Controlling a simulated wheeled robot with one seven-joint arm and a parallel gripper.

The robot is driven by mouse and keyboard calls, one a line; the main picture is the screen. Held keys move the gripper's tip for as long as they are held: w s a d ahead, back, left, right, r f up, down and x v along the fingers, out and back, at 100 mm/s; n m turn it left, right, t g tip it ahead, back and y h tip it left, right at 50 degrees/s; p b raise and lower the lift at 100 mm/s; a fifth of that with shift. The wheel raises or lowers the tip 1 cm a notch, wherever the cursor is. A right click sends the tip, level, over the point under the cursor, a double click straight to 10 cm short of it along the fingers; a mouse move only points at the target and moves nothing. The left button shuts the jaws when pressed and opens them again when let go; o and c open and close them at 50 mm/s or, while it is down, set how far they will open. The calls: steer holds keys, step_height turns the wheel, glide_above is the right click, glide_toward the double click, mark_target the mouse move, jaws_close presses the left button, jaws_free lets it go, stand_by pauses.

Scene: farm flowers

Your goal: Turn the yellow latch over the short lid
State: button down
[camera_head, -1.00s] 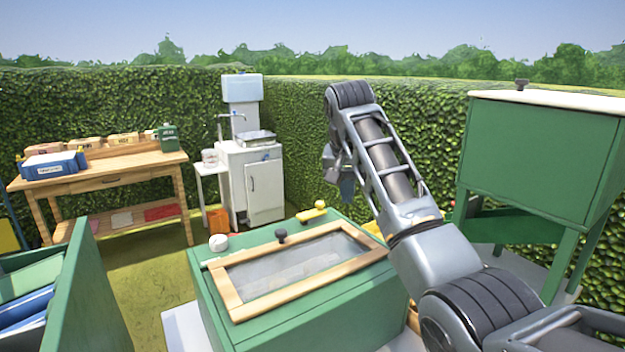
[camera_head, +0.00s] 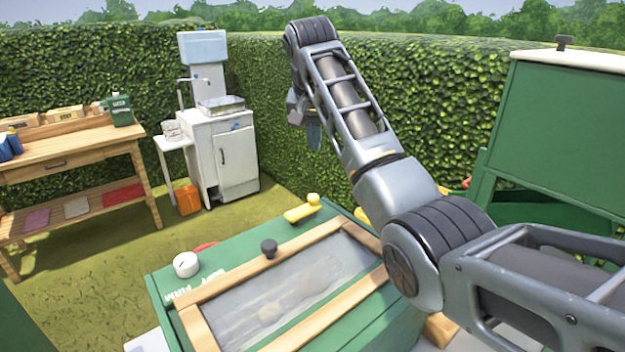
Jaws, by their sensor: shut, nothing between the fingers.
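The yellow latch (camera_head: 303,209) sits on the far edge of a green box (camera_head: 160,280), near its back corner. It is a short bar with a rounded knob at one end. A wood-framed clear lid (camera_head: 285,290) with a dark knob (camera_head: 269,248) lies shut on the box top. I cannot tell whether this is the short lid. My gripper (camera_head: 314,138) is shut and empty. It hangs above and beyond the latch, apart from it. My arm hides the right part of the box.
A white round dial (camera_head: 186,264) and a red piece (camera_head: 206,247) are on the box's left edge. A wooden bench (camera_head: 75,150) and a white sink cabinet (camera_head: 220,155) stand behind. A tall green bin (camera_head: 570,140) is at right. Grass between box and bench is clear.

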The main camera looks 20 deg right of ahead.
mark_target(303, 209)
steer(key=p+x, duration=0.2)
steer(key=x, duration=0.8)
steer(key=shift+f, duration=0.1)
steer(key=shift+s+a+p, duration=0.35)
steer(key=shift+s, duration=0.4)
steer(key=shift+s+a+f+p, duration=0.2)
steer(key=shift+s+a+p, duration=0.05)
steer(key=shift+s, duration=0.25)
steer(key=shift+s+a+f+p, duration=0.2)
steer(key=shift+s+a, duration=0.05)
steer(key=shift+s, duration=0.3)
steer(key=shift+b, duration=0.3)
